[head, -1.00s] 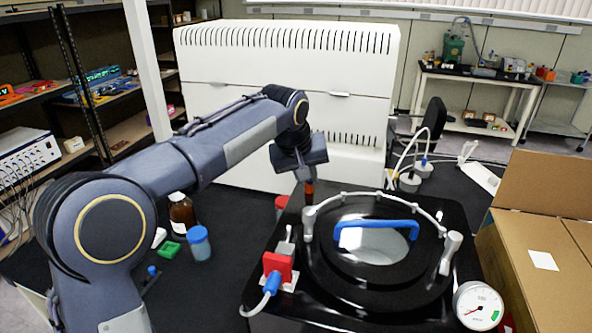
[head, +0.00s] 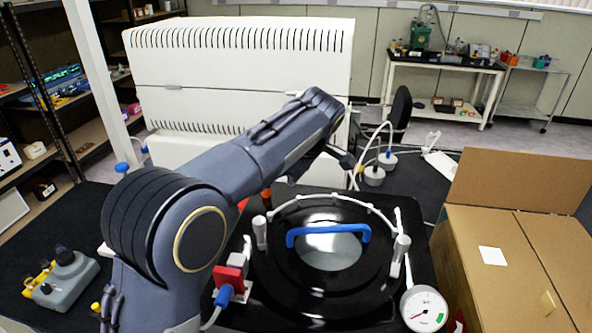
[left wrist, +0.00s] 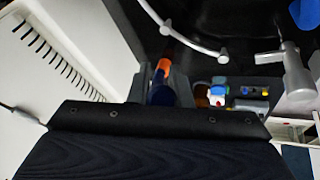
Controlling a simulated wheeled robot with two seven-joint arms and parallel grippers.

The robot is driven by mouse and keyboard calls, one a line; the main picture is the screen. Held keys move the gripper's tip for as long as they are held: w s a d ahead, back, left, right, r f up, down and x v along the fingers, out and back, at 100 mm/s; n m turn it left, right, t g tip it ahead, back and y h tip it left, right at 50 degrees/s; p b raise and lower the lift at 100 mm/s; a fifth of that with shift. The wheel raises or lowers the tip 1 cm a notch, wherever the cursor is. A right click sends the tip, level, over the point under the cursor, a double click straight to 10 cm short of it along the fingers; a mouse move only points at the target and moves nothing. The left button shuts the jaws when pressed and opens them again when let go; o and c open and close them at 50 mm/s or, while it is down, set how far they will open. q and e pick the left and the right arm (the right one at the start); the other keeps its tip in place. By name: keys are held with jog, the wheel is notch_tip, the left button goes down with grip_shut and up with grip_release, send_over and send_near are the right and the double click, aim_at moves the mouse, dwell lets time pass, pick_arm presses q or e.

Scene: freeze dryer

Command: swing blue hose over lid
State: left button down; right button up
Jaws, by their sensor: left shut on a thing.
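The round black lid (head: 270,262) with a glass window and a blue handle (head: 328,231) lies on the black-topped dryer chamber. A whitish curved tube with several small knobs (head: 340,196) arches round its back. My left gripper (left wrist: 163,88) shows in the left wrist view, its fingers on both sides of a short dark blue piece with an orange end, probably part of the blue hose (left wrist: 160,96). It is shut on this piece. My right gripper is not in view.
A pressure gauge (head: 424,309) stands at the front right and a red block (head: 227,281) at the front left. A large white cabinet (head: 240,75) stands behind. White hoses (head: 360,150) rise at the back right.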

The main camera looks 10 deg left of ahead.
pick_arm(q)
jog(key=shift+w+d+r+n, duration=0.1)
jog(key=shift+w+d+n, duration=0.2)
jog(key=shift+w+n, duration=0.25)
jog(key=c, duration=1.3)
grip_release()
jog(key=v, duration=0.7)
jog(key=shift+s+d+r, duration=0.1)
jog(key=shift+d+r, duration=0.1)
jog(key=shift+r, duration=0.1)
